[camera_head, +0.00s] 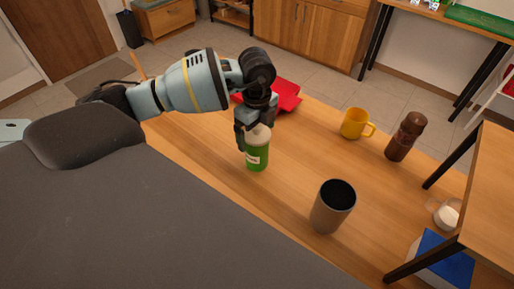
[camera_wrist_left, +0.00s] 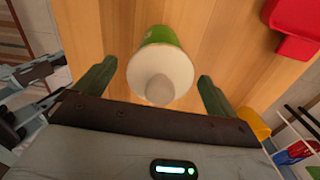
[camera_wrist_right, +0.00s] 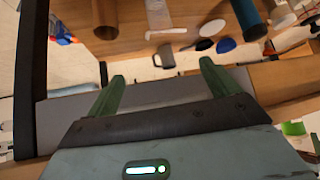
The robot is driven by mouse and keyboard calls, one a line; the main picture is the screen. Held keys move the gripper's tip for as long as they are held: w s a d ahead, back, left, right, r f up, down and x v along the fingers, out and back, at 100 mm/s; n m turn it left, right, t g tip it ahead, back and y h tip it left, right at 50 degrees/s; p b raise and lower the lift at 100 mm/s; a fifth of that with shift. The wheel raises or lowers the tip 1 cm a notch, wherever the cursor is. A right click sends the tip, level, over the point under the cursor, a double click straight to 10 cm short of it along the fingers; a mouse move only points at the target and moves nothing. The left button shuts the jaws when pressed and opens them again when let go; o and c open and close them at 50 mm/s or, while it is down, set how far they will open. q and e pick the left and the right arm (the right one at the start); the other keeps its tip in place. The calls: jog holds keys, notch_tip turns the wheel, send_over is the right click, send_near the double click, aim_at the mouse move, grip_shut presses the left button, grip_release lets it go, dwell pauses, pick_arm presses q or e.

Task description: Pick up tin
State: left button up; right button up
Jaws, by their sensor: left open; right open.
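A green tin (camera_head: 257,156) with a pale top and a white label stands upright on the wooden table. My left gripper (camera_head: 254,128) is open directly above it and hides part of its top. In the left wrist view the tin's white top (camera_wrist_left: 160,72) lies between the two open fingers, with a gap on each side. My right gripper (camera_wrist_right: 162,72) is open with nothing between its fingers, and it does not show in the head view.
A grey-brown cup (camera_head: 331,208) with a dark inside stands to the right of the tin. A yellow mug (camera_head: 355,124), a brown grinder (camera_head: 405,137) and a red object (camera_head: 284,98) are farther back. A blue-topped box (camera_head: 443,262) is at the lower right.

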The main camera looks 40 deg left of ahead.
pick_arm(q)
jog(key=shift+f, duration=0.1)
jog(key=c, duration=1.6)
